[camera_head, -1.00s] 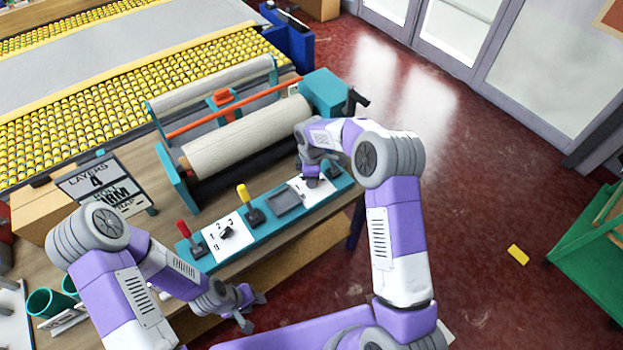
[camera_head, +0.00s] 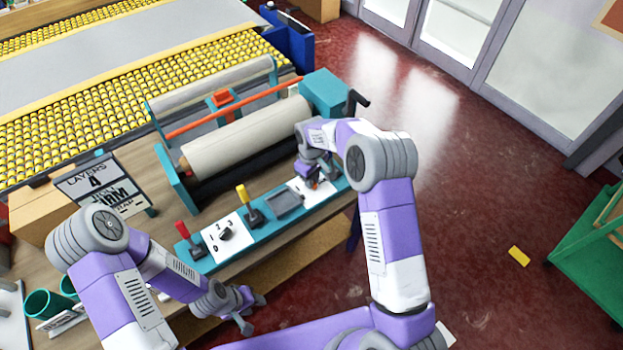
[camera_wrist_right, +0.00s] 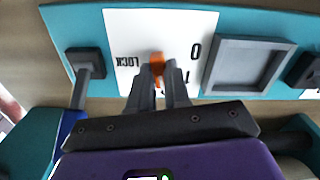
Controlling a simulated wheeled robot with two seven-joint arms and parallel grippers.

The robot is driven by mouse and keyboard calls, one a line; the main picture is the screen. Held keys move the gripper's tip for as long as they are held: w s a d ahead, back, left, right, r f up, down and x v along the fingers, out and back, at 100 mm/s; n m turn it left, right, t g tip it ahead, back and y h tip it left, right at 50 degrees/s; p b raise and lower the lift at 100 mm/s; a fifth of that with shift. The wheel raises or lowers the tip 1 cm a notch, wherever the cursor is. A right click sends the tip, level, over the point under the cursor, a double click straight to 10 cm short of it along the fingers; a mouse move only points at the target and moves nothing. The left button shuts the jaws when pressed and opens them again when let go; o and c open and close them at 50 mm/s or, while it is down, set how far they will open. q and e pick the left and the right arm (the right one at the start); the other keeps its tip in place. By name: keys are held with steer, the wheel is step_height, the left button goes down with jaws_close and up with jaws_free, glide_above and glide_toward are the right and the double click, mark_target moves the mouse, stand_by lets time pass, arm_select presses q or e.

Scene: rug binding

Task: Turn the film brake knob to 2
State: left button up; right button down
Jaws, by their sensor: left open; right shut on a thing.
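An orange knob (camera_wrist_right: 157,61) sits on a white dial plate (camera_wrist_right: 185,24) of the teal control panel, at its right end in the head view. The plate shows "0", "LOCK" and a partly covered mark, upside down in the right wrist view. No film brake label is readable. My right gripper (camera_wrist_right: 158,78) is shut on the orange knob from above; it also shows in the head view (camera_head: 314,184). Its fingers hide part of the knob and plate, so I cannot tell its setting. My left gripper (camera_head: 254,313) is open and empty in front of the panel's left part.
The panel also has a black knob (camera_head: 226,233) on another white plate, a red lever (camera_head: 183,229), a yellow lever (camera_head: 243,195) and a grey recessed tray (camera_head: 285,201). A large film roll (camera_head: 245,138) lies behind. A "LAYERS 4" sign (camera_head: 95,182) stands left.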

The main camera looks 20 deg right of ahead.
stand_by(0.3)
steer(key=c, duration=1.1)
jaws_free()
step_height(320, 180, up, 8)
steer(key=shift+f+p, duration=0.15)
steer(key=shift+p, duration=0.35)
steer(key=shift+f, duration=0.1)
